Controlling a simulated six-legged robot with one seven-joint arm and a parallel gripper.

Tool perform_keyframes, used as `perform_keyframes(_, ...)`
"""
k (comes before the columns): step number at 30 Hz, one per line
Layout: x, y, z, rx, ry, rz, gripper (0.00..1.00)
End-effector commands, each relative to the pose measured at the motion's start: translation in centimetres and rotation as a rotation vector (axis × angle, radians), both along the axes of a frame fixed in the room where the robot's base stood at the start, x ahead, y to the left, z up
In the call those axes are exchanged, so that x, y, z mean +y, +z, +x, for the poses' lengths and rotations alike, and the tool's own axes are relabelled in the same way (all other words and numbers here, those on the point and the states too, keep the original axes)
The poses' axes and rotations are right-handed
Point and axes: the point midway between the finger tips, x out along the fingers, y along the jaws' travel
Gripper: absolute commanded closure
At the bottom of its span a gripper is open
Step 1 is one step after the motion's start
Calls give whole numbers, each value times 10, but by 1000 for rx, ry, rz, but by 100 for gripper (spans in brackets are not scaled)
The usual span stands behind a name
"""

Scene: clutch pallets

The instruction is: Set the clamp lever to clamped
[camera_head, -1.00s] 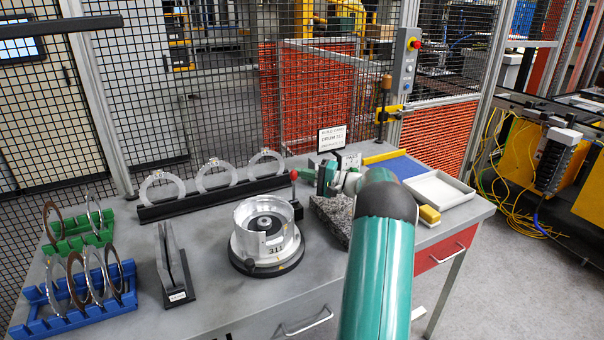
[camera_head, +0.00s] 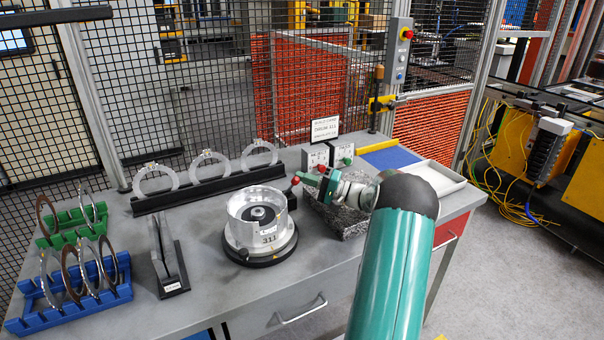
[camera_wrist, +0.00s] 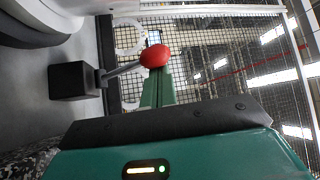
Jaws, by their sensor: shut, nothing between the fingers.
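The clamp lever has a red knob (camera_head: 296,181) on a short rod. It rises from a black block (camera_head: 291,199) at the right side of the round metal drum fixture (camera_head: 250,235). In the wrist view the knob (camera_wrist: 155,55) and rod stand out from the black block (camera_wrist: 73,81), right beside my green finger. My gripper (camera_head: 308,178) is shut and empty, its tip at the right of the knob. I cannot tell whether it touches the knob. The drum (camera_head: 269,237) is marked 311.
A dark speckled stone block (camera_head: 345,217) lies under my wrist, with small gauge boxes (camera_head: 328,155) and a sign (camera_head: 324,129) behind. A black rack (camera_head: 212,189) of rings stands at the back. Blue (camera_head: 68,315) and green (camera_head: 72,235) racks stand at left.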

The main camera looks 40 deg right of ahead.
Motion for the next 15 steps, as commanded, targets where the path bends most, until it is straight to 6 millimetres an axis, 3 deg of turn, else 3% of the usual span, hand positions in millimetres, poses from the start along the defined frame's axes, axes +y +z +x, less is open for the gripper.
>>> perform_keyframes(15, 3, -8, -8, 1, 1, 0, 100)
